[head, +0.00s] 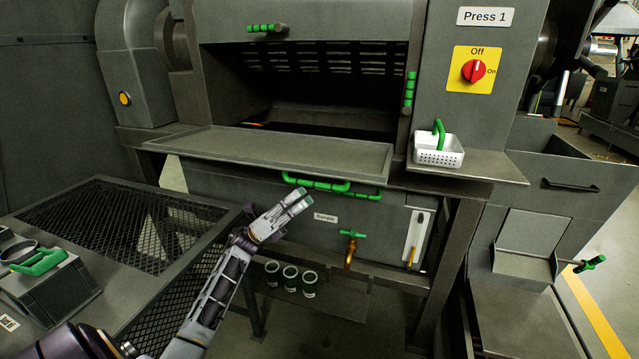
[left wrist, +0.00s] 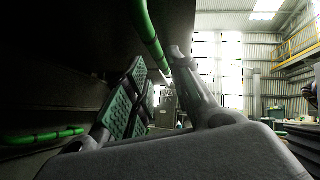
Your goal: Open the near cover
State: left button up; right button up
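The near cover (head: 265,152) is a flat, rimmed grey panel that lies nearly level, jutting out in front of the press opening. A green bar handle (head: 318,184) hangs at its front edge. My left gripper (head: 300,197) is just below and in front of this handle, with its fingers pointing up toward it. In the left wrist view, the fingers (left wrist: 157,62) stand apart, and a green bar (left wrist: 150,35) runs down from above toward the space between their tips. I cannot tell whether they touch it. My right gripper is out of view.
A second green handle (head: 362,195) is on the box below the cover. A white basket (head: 438,151) stands on the right shelf. A green-handled tap (head: 350,245) and several small cups (head: 290,274) are lower down. A mesh-topped table (head: 120,215) is at left.

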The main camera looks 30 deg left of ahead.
aim_at(320, 185)
pick_arm(q)
jog(key=shift+w+d+r, duration=0.1)
dwell(0.3)
jog(key=shift+x, duration=3.2)
jog(key=shift+w+d+r, duration=0.1)
jog(key=shift+d+r, duration=0.1)
jog(key=shift+r, duration=0.05)
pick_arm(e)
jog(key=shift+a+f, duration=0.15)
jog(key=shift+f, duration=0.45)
